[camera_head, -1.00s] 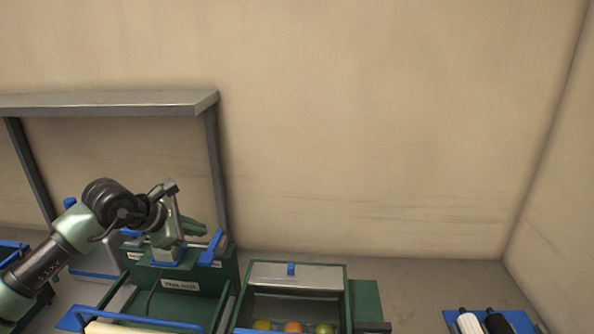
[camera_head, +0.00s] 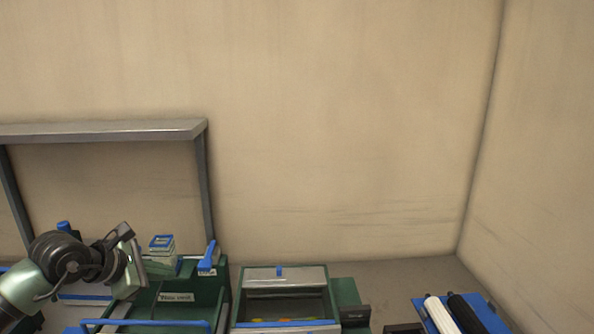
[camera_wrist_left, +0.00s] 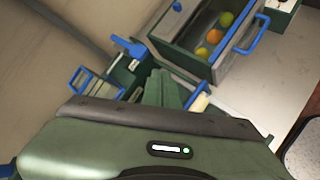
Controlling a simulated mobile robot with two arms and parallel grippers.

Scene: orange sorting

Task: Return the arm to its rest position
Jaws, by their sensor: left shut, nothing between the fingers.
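My left arm comes in from the lower left in the head view. Its gripper (camera_head: 152,262) is over the left part of the green machine with blue handles (camera_head: 192,295). In the left wrist view my shut gripper (camera_wrist_left: 162,78) shows as green fingers with nothing between them. The green machine (camera_wrist_left: 128,70) is behind the fingers there. My right gripper does not show in either view.
A grey bin with a blue handle (camera_head: 322,284) stands right of the machine; the wrist view shows oranges and green fruit (camera_wrist_left: 215,36) in it. A metal shelf frame (camera_head: 203,180) rises behind. A blue tray with white and black rollers (camera_head: 486,304) lies at right.

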